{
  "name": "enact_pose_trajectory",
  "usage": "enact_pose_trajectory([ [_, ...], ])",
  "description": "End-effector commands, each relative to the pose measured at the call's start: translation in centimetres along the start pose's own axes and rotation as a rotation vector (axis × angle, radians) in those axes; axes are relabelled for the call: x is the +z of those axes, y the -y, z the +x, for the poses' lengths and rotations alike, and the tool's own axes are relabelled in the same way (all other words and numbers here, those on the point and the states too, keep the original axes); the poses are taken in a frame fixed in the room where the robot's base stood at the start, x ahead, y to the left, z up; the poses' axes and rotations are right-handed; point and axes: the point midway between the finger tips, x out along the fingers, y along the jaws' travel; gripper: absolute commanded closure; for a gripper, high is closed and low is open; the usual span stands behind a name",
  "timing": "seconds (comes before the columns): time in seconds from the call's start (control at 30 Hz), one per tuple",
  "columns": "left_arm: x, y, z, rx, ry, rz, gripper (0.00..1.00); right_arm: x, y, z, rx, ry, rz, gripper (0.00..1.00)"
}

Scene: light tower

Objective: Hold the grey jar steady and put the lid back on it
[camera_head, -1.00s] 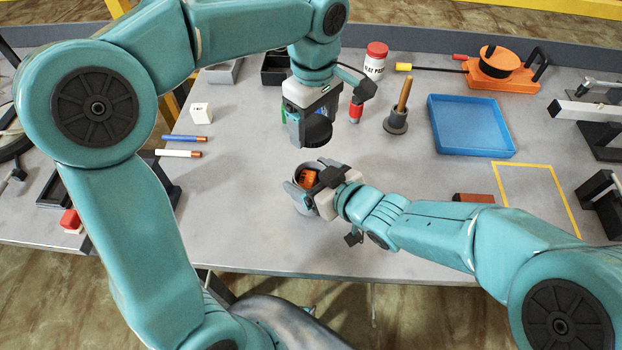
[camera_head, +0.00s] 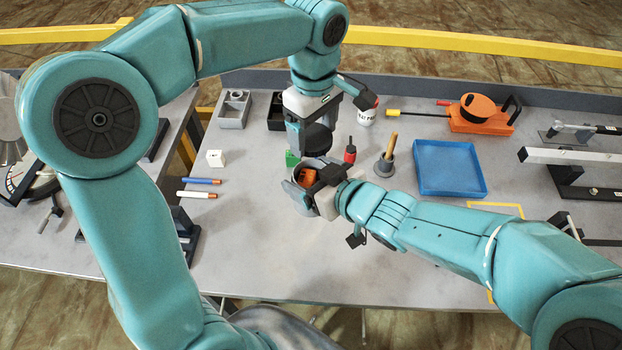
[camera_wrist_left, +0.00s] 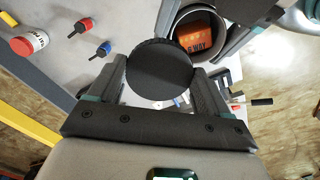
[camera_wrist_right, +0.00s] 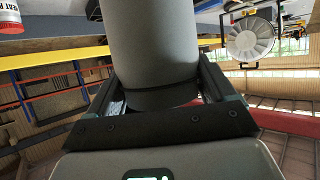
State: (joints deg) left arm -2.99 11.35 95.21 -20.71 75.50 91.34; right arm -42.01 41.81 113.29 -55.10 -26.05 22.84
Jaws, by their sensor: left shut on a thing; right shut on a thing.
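The grey jar (camera_head: 296,188) has its open mouth showing, and an orange block (camera_head: 306,175) lies inside it. My right gripper (camera_head: 319,184) is shut around the jar; in the right wrist view the jar (camera_wrist_right: 152,45) fills the space between the fingers. The round black lid (camera_head: 318,140) is gripped by my left gripper (camera_head: 309,134), just behind the jar in the head view. In the left wrist view the lid (camera_wrist_left: 158,68) sits between both fingers and overlaps the near edge of the jar's rim (camera_wrist_left: 178,18). The gap in height between lid and rim cannot be told.
A blue tray (camera_head: 450,168) is to the right. Two markers (camera_head: 198,195) lie left. The front table area is clear.

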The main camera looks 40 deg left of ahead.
Motion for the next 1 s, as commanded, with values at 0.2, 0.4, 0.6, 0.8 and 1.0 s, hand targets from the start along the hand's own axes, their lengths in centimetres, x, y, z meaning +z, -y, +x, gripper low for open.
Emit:
enact_pose_trajectory([
  [0.2,0.0,0.0,-0.1,0.000,0.000,0.000,0.49,-0.6,0.0,-0.2,0.001,-0.003,-0.001,0.77],
  [0.4,0.0,0.0,-0.1,0.000,0.000,0.000,0.49,-0.6,0.0,-0.2,0.001,-0.003,-0.001,0.77],
  [0.6,0.0,0.0,-0.1,0.000,0.000,0.000,0.49,-0.6,0.0,-0.2,0.001,-0.003,0.000,0.77],
  [0.8,0.0,0.0,0.1,0.000,0.000,0.001,0.49,-0.2,-0.5,-0.3,0.009,-0.003,0.004,0.77],
  [1.0,0.5,-0.2,1.3,-0.001,0.000,0.012,0.49,1.2,-3.8,-1.4,0.070,-0.004,0.034,0.77],
])
